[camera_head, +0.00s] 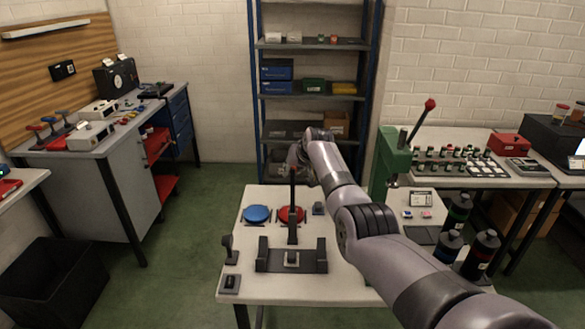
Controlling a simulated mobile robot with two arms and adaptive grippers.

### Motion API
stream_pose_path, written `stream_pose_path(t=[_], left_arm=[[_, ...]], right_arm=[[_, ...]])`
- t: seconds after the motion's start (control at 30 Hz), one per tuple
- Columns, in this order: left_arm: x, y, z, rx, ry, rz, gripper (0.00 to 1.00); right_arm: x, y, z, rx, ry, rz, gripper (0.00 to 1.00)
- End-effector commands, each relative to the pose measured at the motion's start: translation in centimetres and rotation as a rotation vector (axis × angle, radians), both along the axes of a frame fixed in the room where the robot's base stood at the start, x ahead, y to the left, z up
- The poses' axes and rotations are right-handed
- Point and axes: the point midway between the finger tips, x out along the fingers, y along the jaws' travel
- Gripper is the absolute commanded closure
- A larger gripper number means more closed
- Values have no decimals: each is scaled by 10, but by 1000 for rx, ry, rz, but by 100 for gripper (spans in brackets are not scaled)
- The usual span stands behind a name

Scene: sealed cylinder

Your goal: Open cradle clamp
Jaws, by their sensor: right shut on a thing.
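The fingers are small and partly hidden by my own wrist, so the exact grip does not show. My left gripper is not in view.
On the table (250,287) are a blue disc (256,213), a red disc (285,215) and a small dark block (318,208). A dark stand (230,251) is at left. A green press (388,165) and several dark bottles (480,255) stand right of my arm.

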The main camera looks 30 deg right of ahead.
Motion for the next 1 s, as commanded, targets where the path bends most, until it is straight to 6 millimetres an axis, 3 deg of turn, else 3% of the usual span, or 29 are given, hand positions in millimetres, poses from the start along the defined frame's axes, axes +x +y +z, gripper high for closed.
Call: stream_pose_path(t=[0.53,0.57,0.87,1.0], left_arm=[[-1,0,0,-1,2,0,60],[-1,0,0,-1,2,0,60],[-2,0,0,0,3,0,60],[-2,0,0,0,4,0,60]], right_arm=[[-2,-1,-4,-5,4,-1,100],[-2,-1,-4,-5,4,-1,77],[-1,0,-3,-3,3,0,58],[-1,0,-3,-2,2,0,58]])
